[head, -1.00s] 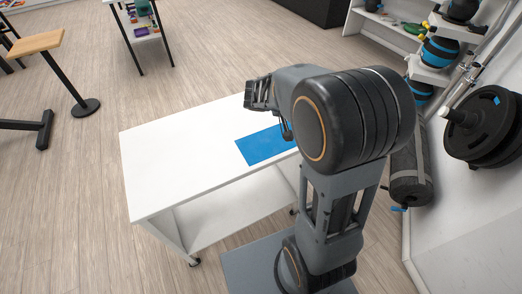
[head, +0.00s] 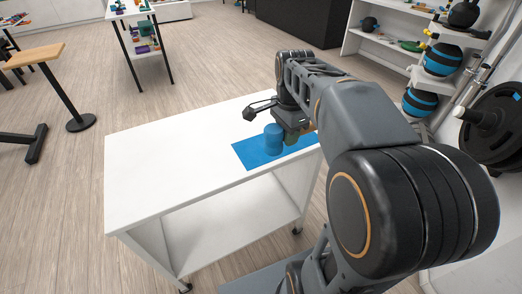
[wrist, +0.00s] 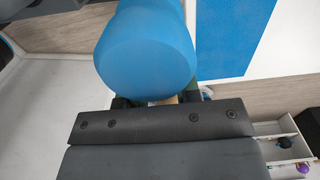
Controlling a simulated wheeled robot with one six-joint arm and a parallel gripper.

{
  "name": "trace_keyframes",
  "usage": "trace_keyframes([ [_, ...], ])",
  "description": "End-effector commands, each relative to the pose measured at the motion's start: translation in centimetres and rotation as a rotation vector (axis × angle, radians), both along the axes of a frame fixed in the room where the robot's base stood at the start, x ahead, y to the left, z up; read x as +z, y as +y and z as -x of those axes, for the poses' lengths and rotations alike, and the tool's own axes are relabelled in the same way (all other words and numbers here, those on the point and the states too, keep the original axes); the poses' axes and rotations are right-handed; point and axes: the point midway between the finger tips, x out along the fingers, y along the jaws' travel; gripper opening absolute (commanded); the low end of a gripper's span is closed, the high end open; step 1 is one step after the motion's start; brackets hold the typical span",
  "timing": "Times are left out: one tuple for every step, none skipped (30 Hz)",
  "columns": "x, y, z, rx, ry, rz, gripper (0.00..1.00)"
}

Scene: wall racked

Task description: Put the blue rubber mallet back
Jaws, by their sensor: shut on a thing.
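The blue rubber mallet shows its blue head (head: 273,138) in the head view, over the left part of a blue mat (head: 248,157) on a white cart top. The head looks large in the wrist view (wrist: 146,50). My gripper (head: 293,137) is shut on the mallet just right of the head, at its handle. A small piece of pale handle (wrist: 168,100) shows between the fingers in the wrist view; most of the handle is hidden. I cannot tell whether the mallet touches the mat or hangs just above it.
The white cart (head: 160,170) has clear top space left of the mat and an open lower shelf. A wall shelf (head: 385,40) with balls and small items stands at the back right. Weight plates (head: 492,130) hang at the right. A small wooden-topped stand (head: 35,54) is at the left.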

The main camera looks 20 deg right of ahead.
Motion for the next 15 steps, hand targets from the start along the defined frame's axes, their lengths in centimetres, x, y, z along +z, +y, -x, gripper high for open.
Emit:
trace_keyframes([
  [0.1, 0.0, 0.0, 0.0, -0.001, 0.001, 0.0],
  [0.1, 0.0, 0.0, 0.0, -0.001, 0.001, 0.0],
  [0.1, 0.0, 0.0, 0.0, -0.001, 0.001, 0.0],
  [0.1, 0.0, 0.0, 0.0, -0.001, 0.001, 0.0],
  [0.1, 0.0, -0.1, 0.0, 0.0, 0.001, 0.0],
  [0.0, -0.1, -0.2, 0.001, 0.0, 0.001, 0.0],
  [-0.1, -0.1, -0.4, 0.001, 0.0, 0.001, 0.0],
  [-0.2, -0.1, -0.7, 0.001, 0.0, 0.001, 0.0],
  [-0.5, -0.2, -1.2, 0.001, 0.001, 0.001, 0.0],
  [-0.8, -0.3, -1.7, 0.001, 0.002, 0.001, 0.0],
  [-1.1, -0.4, -2.3, 0.001, 0.003, 0.001, 0.0],
  [-1.5, -0.5, -3.1, 0.001, 0.004, 0.0, 0.0],
  [-1.8, -0.6, -3.9, 0.001, 0.004, 0.0, 0.0],
  [-2.2, -0.7, -4.6, 0.001, 0.004, 0.0, 0.0],
  [-2.6, -0.9, -5.7, 0.001, 0.003, 0.001, 0.0],
])
